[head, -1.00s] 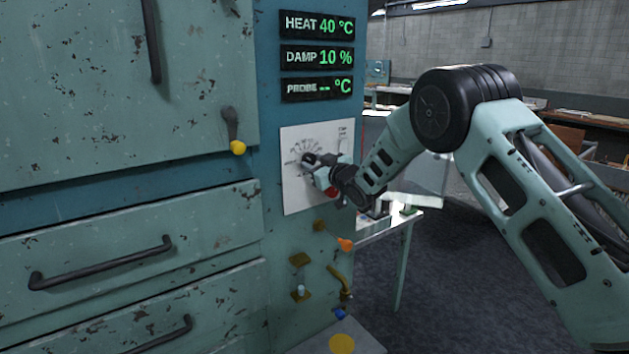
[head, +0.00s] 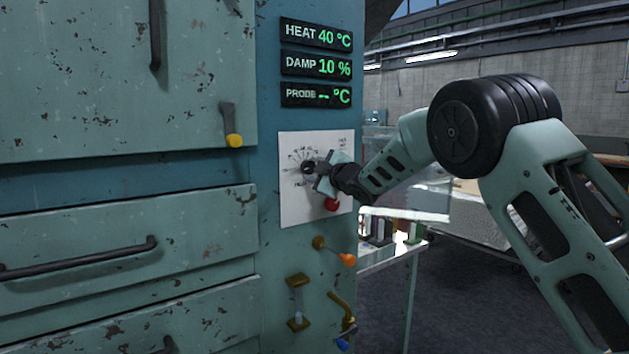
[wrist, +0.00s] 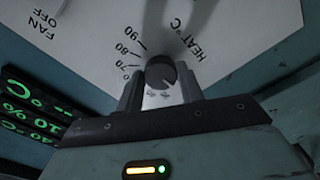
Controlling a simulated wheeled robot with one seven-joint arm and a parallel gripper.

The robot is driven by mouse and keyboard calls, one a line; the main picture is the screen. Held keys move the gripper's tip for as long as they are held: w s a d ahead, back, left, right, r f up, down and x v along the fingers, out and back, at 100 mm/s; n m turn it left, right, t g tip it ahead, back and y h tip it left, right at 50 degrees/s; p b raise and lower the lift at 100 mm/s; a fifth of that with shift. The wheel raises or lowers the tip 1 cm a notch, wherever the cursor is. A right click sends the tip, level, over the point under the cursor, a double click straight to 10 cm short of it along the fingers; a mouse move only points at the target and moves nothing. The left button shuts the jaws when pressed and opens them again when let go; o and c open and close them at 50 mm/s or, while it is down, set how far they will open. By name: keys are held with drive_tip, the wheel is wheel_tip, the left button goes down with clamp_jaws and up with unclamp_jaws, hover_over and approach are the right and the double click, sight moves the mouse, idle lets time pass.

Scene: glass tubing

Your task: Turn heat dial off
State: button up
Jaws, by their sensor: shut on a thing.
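The heat dial (head: 308,167) is a small dark round knob on a white panel (head: 290,205) on the teal cabinet. In the wrist view the dial (wrist: 161,70) sits between the two fingers of my gripper (wrist: 162,88), which is shut on it. In the head view my gripper (head: 318,170) reaches the dial from the right. The heat display (head: 318,33) reads 40 °C.
A red button (head: 331,204) sits just below my gripper. Lower down are an orange-tipped lever (head: 347,260) and brass fittings (head: 297,301). A yellow-tipped door handle (head: 234,140) is at the left. A side table (head: 408,250) stands behind the cabinet.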

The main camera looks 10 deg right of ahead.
drive_tip(key=shift+n, duration=0.3)
drive_tip(key=o, duration=1)
drive_tip(key=b+v, duration=0.4)
drive_tip(key=v, duration=1.3)
drive_tip(key=shift+s, duration=0.2)
